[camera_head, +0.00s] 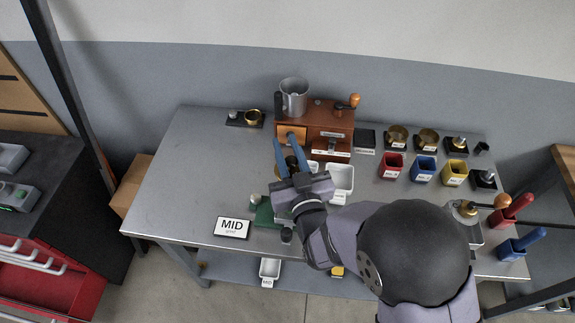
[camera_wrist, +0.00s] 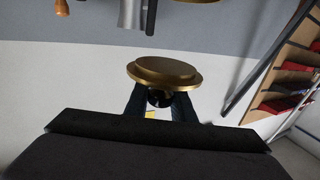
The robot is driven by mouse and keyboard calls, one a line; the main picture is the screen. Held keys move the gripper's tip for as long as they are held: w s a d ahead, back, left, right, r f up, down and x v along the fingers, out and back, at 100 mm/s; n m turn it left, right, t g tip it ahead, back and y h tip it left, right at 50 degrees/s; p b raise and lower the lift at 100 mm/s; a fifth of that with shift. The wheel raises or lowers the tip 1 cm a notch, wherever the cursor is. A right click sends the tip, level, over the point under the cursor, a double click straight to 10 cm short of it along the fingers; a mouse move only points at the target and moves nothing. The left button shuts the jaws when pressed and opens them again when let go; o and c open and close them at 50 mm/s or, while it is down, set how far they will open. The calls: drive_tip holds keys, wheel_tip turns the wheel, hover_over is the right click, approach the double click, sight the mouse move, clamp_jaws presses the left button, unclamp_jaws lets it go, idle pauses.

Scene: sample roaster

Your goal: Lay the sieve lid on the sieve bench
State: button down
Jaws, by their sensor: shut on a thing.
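A round brass lid (camera_wrist: 165,72) with a stepped rim, which I take for the sieve lid, sits between the fingertips of my gripper (camera_wrist: 160,102) in the wrist view. The fingers are shut on its dark knob. In the head view my gripper (camera_head: 291,156) is above the middle of the metal table, in front of the brown grinder, and the lid is mostly hidden. A black base with a brass ring (camera_head: 252,117) stands at the back left of the table, apart from my gripper; it may be the sieve bench, but I see no readable label.
The brown grinder (camera_head: 330,122) with a metal cup (camera_head: 293,97) stands behind my gripper. A white tray (camera_head: 340,178) is close on the right. Coloured cups stand farther right. The left part of the table (camera_head: 185,170) is bare.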

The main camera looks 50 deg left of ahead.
drive_tip(key=shift+f, duration=1.15)
drive_tip(key=shift+f, duration=0.1)
drive_tip(key=shift+f+p, duration=0.75)
drive_tip(key=shift+f, duration=1.15)
drive_tip(key=shift+f, duration=0.15)
drive_tip(key=c, duration=1.5)
unclamp_jaws()
drive_tip(key=b+v, duration=0.1)
drive_tip(key=v, duration=0.1)
drive_tip(key=b+v, duration=0.2)
drive_tip(key=v, duration=0.1)
drive_tip(key=shift+d+f+b, duration=0.3)
drive_tip(key=shift+d+b, duration=0.05)
drive_tip(key=shift+b, duration=0.05)
drive_tip(key=shift+o, duration=0.5)
drive_tip(key=shift+v, duration=0.85)
